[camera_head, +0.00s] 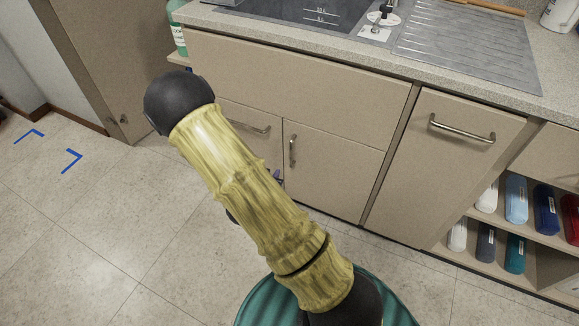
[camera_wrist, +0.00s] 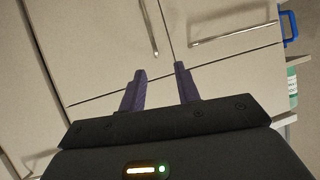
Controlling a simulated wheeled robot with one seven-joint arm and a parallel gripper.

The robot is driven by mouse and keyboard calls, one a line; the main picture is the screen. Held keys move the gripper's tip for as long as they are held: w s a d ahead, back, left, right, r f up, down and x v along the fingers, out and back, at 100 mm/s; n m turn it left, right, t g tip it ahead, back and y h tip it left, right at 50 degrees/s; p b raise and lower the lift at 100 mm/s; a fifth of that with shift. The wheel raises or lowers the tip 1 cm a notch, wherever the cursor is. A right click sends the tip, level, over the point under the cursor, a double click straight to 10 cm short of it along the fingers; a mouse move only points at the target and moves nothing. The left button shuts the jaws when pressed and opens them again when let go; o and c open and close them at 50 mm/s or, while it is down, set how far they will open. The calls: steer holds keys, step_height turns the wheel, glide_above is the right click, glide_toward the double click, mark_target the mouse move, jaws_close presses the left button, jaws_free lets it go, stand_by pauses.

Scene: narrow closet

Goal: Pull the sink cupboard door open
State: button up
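The sink cupboard's front stands under the sink (camera_head: 290,8). Its door (camera_head: 335,170) with an upright bar handle (camera_head: 292,151) is shut; the handle also shows in the wrist view (camera_wrist: 151,32). Beside it, a front with a level bar handle (camera_head: 250,125) is shut too; that handle also shows in the wrist view (camera_wrist: 235,34). My gripper (camera_wrist: 160,68) is open and empty, its two dark purple fingers apart in front of the cupboard fronts. In the wrist view both handles lie beyond the fingertips, untouched. In the head view my arm hides most of the gripper.
A front with a level handle (camera_head: 460,130) stands to the right of the cupboard, shut. A green bottle (camera_head: 178,30) stands at the left end. The tiled floor (camera_head: 90,220) at the left is clear, with blue tape marks.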

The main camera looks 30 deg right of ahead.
step_height(320, 180, down, 10)
steer(key=s+d+n+t+h+b, duration=0.1)
steer(key=t+h+b, duration=0.2)
steer(key=b, duration=0.6)
steer(key=shift+s+r+t+h, duration=0.15)
steer(key=shift+r+t+h, duration=0.1)
steer(key=shift+t+h, duration=0.2)
steer(key=shift+d, duration=0.15)
steer(key=b+x, duration=0.4)
steer(key=x, duration=1.3)
steer(key=shift+w+b, duration=0.2)
steer(key=shift+b, duration=0.1)
steer(key=shift+d, duration=0.1)
steer(key=shift+c, duration=0.4)
jaws_close()
